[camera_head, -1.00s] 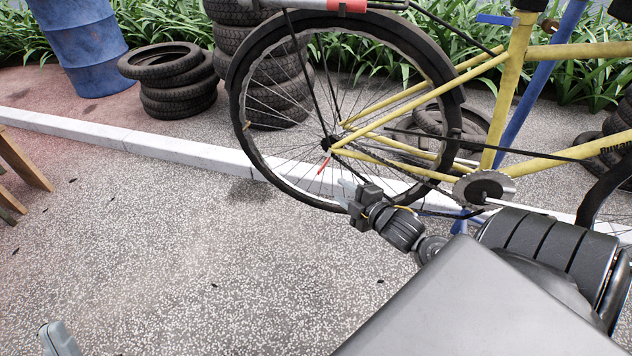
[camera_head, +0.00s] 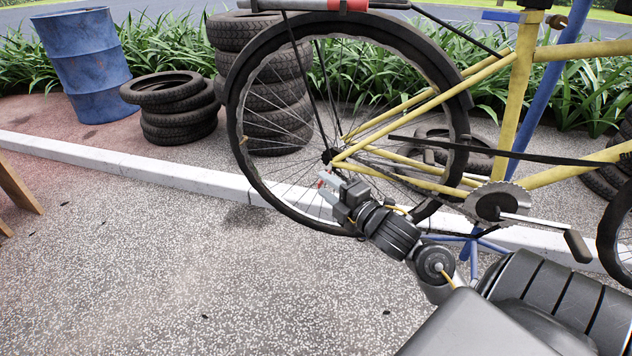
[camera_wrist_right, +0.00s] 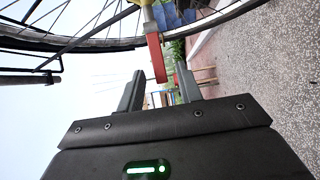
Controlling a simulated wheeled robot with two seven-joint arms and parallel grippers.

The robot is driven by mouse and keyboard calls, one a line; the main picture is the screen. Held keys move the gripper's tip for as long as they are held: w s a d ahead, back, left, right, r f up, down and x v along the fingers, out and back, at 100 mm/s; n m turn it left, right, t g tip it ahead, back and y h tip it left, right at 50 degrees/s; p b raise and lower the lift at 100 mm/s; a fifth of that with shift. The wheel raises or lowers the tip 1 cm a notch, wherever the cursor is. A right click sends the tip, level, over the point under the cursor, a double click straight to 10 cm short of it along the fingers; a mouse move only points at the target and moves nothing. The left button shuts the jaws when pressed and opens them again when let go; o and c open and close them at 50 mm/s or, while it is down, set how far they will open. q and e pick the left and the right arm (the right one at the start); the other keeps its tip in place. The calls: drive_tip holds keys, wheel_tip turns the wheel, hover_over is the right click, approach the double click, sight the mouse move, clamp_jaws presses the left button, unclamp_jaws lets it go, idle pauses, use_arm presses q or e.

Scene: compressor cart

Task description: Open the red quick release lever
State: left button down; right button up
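The red quick release lever (camera_head: 320,183) is at the rear wheel hub of the yellow bicycle (camera_head: 430,105), mostly hidden behind my right gripper in the head view. In the right wrist view the red lever (camera_wrist_right: 156,58) hangs from the hub, its free end at the gap between the fingertips. My right gripper (camera_head: 328,187) is open, with its two fingers (camera_wrist_right: 160,88) apart on either side of the lever's end. I cannot tell whether either finger touches it. My left gripper is not in view.
The rear wheel (camera_head: 238,130) and its spokes are close around the right gripper. A blue stand (camera_head: 472,247) holds the bicycle. Behind are a pale kerb (camera_head: 150,170), stacked tyres (camera_head: 180,125) and a blue barrel (camera_head: 85,65).

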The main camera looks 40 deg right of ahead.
sight(322, 183)
drive_tip(key=shift+w+b, duration=0.35)
drive_tip(key=shift+w, duration=1.85)
clamp_jaws()
